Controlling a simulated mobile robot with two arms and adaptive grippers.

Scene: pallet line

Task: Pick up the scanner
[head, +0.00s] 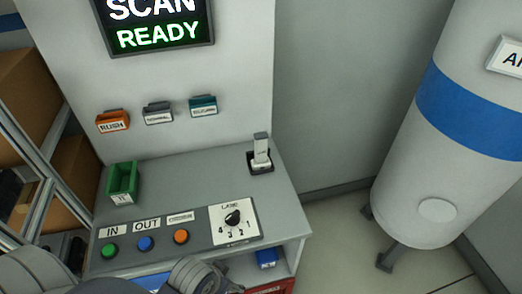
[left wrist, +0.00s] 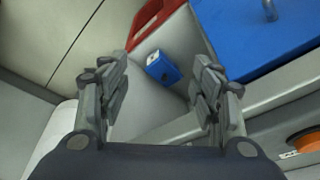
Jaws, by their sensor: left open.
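The scanner appears to be the pale grey upright handheld device (head: 262,152) in a dark cradle (head: 260,168) at the right back of the grey desk. My left gripper (left wrist: 162,66) is open and empty in the left wrist view. A small blue box (left wrist: 165,69) with a pale end shows beyond and between its fingers, apart from them. The scanner cannot be made out in that view. In the head view, grey links of mine show at the bottom edge, but the left fingertips do not. My right gripper is not in view.
The desk (head: 205,165) holds a green bin (head: 122,182), a button row and a dial panel (head: 234,221). Below it, a shelf holds a blue item (head: 267,258) above a red one (head: 272,287). A tank (head: 410,190) stands right, a box rack (head: 45,190) left.

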